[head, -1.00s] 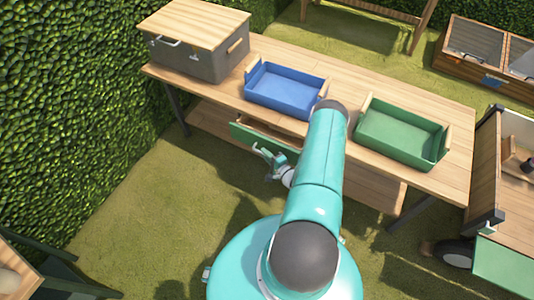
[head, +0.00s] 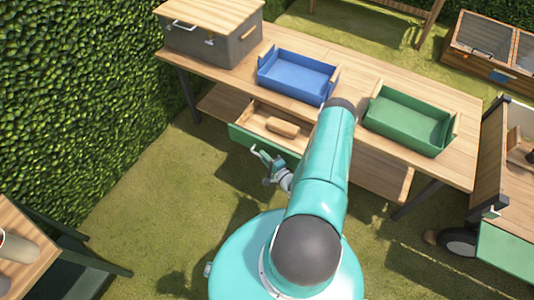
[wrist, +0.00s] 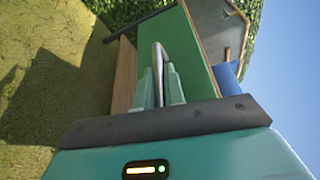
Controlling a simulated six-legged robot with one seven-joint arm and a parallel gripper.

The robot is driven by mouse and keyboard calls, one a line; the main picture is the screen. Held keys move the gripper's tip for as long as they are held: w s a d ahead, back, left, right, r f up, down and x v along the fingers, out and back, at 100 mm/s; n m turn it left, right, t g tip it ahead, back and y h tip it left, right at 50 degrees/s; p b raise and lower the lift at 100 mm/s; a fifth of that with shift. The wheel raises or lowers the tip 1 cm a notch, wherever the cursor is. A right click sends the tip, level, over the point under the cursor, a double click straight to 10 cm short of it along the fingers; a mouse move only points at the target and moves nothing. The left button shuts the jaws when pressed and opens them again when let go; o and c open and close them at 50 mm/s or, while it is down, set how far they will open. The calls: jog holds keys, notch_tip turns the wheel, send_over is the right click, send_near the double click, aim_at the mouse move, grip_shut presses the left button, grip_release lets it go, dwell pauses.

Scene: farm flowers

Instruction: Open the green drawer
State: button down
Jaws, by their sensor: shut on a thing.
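The green drawer (head: 240,135) under the wooden workbench is pulled part way out, and its light wooden inside shows. A wooden block-like piece (head: 283,128) lies inside it. My gripper (head: 260,153) is in front of the drawer's green face. In the wrist view, the drawer front (wrist: 190,55) fills the middle, and my gripper's green fingers (wrist: 158,88) are shut on its thin metal handle (wrist: 158,55). My arm hides the right part of the drawer in the head view.
The workbench (head: 345,85) carries a blue tray (head: 297,78), a green tray (head: 408,121) and a grey box with a wooden lid (head: 212,38). A cart (head: 508,160) stands at the right. A hedge (head: 70,80) borders the left. Grass in front of the drawer is clear.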

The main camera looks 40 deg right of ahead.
jog(key=shift+s+a, duration=0.35)
jog(key=shift+a, duration=0.4)
jog(key=shift+s+a, duration=0.3)
jog(key=shift+a, duration=0.45)
jog(key=c, duration=1.5)
grip_release()
jog(key=s, duration=0.9)
jog(key=s+r, duration=0.1)
jog(key=s, duration=0.3)
jog(key=shift+s+a, duration=0.35)
jog(key=shift+r, duration=0.1)
